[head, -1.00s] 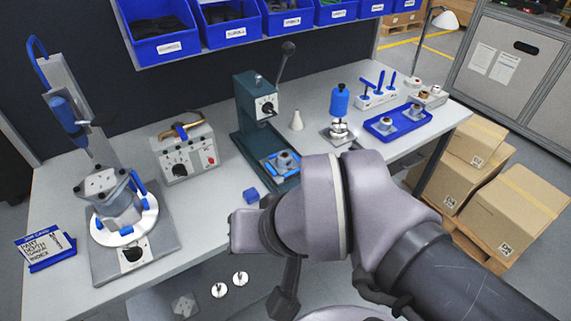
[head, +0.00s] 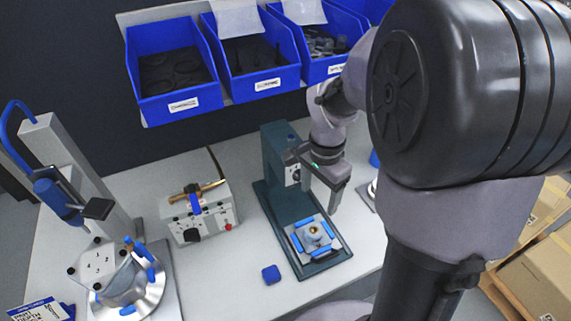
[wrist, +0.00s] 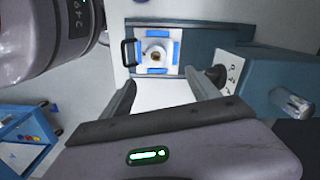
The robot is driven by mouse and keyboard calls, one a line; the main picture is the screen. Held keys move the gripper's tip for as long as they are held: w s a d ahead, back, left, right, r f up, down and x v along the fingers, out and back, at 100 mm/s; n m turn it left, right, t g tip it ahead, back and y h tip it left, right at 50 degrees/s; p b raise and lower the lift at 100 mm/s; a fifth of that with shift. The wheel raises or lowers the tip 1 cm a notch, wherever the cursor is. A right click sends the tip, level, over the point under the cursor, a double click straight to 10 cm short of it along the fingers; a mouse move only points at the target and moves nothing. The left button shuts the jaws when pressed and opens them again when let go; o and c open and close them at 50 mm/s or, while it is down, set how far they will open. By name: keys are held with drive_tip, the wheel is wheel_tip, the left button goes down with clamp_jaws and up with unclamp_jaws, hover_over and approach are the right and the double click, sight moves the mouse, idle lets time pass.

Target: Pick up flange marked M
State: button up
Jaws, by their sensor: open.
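The flange also shows in the wrist view (wrist: 156,57), near the top middle, framed by blue pads. My gripper (head: 335,197) hangs beside the press column, above and behind the flange. In the wrist view my gripper (wrist: 160,88) is open, with nothing between its fingers, and the flange lies beyond the fingertips. My arm hides the right part of the bench.
The green press (head: 275,150) stands close to my gripper. A grey control box (head: 200,212) and a small blue block (head: 271,274) are to its left. Blue bins (head: 172,105) hang above. A clamping fixture (head: 125,275) stands at the far left. Bench is bare around the blue block.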

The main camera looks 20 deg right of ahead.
drive_tip(key=b, duration=0.3)
approach(314, 230)
wheel_tip(314, 230, down, 5)
drive_tip(key=shift+f, duration=0.15)
wheel_tip(314, 230, down, 5)
drive_tip(key=b, duration=0.2)
drive_tip(key=shift+a+b, duration=0.1)
drive_tip(key=shift+b, duration=0.25)
clamp_jaws()
